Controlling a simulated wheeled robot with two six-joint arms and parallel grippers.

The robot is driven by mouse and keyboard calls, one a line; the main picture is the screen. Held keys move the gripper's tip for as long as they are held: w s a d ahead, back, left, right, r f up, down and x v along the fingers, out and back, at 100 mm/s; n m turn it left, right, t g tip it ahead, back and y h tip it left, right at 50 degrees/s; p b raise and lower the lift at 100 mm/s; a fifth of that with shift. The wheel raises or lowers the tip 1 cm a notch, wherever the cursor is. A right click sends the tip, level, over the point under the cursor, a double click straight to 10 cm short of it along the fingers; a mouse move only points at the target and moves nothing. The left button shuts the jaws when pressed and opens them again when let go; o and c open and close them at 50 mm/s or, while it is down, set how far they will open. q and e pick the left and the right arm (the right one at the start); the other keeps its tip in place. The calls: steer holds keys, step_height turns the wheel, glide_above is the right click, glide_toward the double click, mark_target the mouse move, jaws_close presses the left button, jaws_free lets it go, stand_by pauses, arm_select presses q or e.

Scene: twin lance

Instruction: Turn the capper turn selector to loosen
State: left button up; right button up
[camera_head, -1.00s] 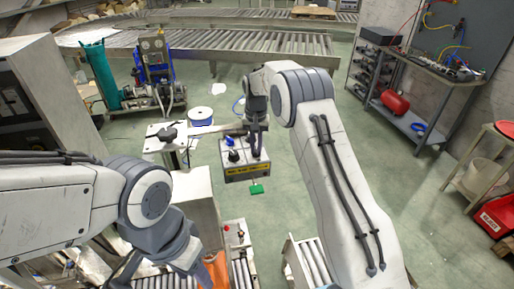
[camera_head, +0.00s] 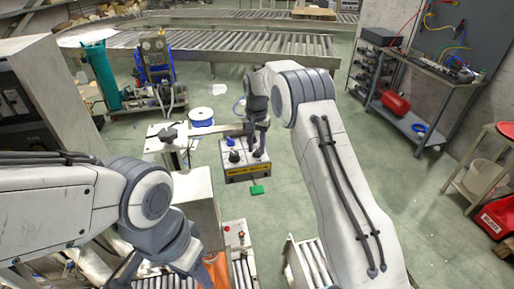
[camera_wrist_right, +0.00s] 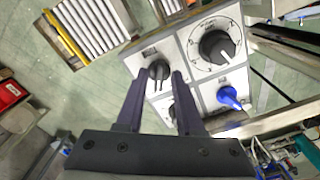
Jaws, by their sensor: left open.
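The control box (camera_head: 246,174) has a pale top with several knobs and a yellow label strip on its front. In the right wrist view its panel shows a large round dial (camera_wrist_right: 216,46), a blue knob (camera_wrist_right: 230,97), a small black selector knob (camera_wrist_right: 158,70) and another black knob (camera_wrist_right: 172,113) partly behind a finger. I cannot read which one is the capper turn selector. My right gripper (camera_wrist_right: 158,77) is open, its fingertips on either side of the small black selector knob, with gaps showing. My left gripper (camera_head: 124,270) is low at the left, partly hidden by its wrist.
A green piece (camera_head: 257,189) sticks out in front of the box. A white-and-blue spool (camera_head: 201,116) stands behind it. Roller conveyors (camera_head: 250,42) run across the back. A shelf bench (camera_head: 425,75) stands at the right.

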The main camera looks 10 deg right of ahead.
mark_target(256, 151)
steer(key=shift+f, duration=0.1)
steer(key=shift+r, duration=0.3)
step_height(256, 151, up, 10)
steer(key=b, duration=0.3)
steer(key=shift+s+a, duration=0.1)
